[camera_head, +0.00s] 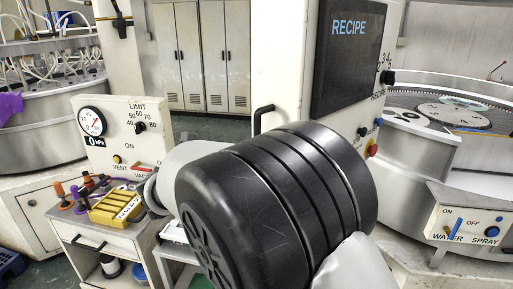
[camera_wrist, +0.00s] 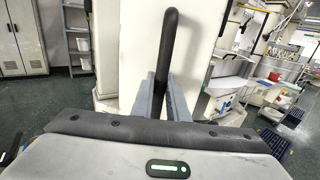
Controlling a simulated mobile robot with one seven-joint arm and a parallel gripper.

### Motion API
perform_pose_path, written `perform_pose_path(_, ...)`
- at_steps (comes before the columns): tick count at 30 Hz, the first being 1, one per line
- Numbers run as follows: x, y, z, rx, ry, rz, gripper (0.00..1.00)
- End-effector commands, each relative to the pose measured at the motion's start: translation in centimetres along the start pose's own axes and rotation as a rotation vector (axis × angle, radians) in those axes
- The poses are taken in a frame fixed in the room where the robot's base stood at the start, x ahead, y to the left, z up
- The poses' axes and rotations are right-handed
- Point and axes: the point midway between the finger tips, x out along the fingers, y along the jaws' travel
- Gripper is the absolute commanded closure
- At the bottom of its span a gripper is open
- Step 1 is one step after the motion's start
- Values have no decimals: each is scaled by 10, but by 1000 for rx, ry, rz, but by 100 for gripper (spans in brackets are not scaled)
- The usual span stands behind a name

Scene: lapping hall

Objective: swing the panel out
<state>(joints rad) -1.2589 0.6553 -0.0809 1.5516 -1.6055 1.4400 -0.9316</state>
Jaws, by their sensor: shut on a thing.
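The panel (camera_head: 279,60) is a tall white housing with a dark screen (camera_head: 348,50) reading "RECIPE" and several knobs on its right. A black bar handle (camera_head: 259,117) stands out on its left edge. In the wrist view the panel (camera_wrist: 138,40) fills the middle, with the curved black handle (camera_wrist: 168,45) in front of it. My gripper (camera_wrist: 164,98) has its two grey fingers on either side of the handle's lower part, shut on it. In the head view my arm hides the gripper and the panel's lower part.
Left are a gauge box (camera_head: 122,133) and a small cabinet (camera_head: 108,255) with a yellow block (camera_head: 116,207) and several small tools on top. A round lapping machine (camera_head: 440,110) stands right, with a water and spray switch box (camera_head: 473,226). Grey lockers (camera_head: 202,55) stand behind. Floor shows left in the wrist view.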

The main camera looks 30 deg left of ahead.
Motion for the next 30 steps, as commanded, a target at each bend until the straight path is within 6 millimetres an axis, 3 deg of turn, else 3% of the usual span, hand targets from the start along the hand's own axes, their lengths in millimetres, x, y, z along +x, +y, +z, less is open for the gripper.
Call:
perform_pose_path(18,2,3,4,5,-3,8,100)
perform_pose_path(19,2,3,4,5,-3,8,83)
perform_pose_path(22,2,2,3,5,-3,5,67)
perform_pose_path(30,2,1,1,1,-1,2,67)
